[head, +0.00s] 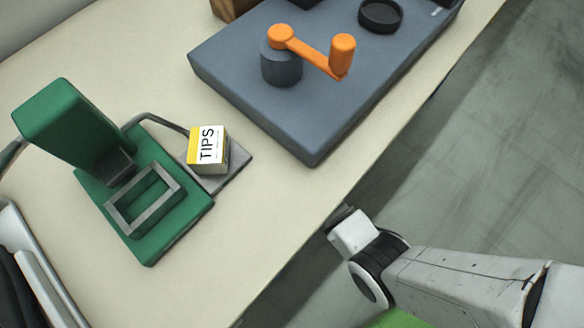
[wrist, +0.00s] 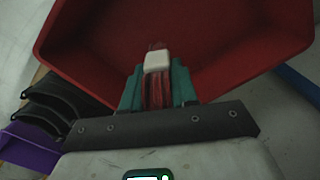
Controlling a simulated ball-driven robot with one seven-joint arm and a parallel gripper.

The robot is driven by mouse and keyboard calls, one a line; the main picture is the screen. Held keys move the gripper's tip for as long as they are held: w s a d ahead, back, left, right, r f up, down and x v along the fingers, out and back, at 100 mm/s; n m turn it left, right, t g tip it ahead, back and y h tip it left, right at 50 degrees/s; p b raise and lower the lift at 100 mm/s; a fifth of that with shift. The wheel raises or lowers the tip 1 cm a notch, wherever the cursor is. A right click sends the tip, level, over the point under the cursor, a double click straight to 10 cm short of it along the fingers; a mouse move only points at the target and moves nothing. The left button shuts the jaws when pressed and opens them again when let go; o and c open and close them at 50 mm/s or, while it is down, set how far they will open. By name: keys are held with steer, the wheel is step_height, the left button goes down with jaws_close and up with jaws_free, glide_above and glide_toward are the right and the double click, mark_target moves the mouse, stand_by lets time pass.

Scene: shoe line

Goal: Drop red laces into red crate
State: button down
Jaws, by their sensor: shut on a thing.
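In the wrist view, my gripper (wrist: 158,88) has its teal fingers shut on the red laces (wrist: 156,92). A white band (wrist: 157,61) wraps the bundle near its far end. The red crate (wrist: 235,78) fills the upper part of the wrist view, and the laces show against its inside. I cannot tell how high the laces are above its floor. The head view shows neither the crate, the laces nor my gripper's fingers. My white arm (head: 450,285) shows at its lower right.
In the wrist view, black bins (wrist: 50,105) and a purple bin (wrist: 30,145) stand at the left. In the head view, the bench holds a green press (head: 150,225), a TIPS box (head: 208,148) and a grey machine base (head: 240,95) with an orange crank (head: 312,58).

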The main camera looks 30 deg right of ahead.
steer(key=shift+f+b, duration=2.45)
steer(key=shift+b, duration=0.15)
steer(key=c, duration=0.8)
jaws_free()
steer(key=shift+r, duration=0.15)
step_height(320, 180, up, 7)
steer(key=p, duration=0.3)
steer(key=shift+r, duration=0.15)
steer(key=shift+s, duration=0.1)
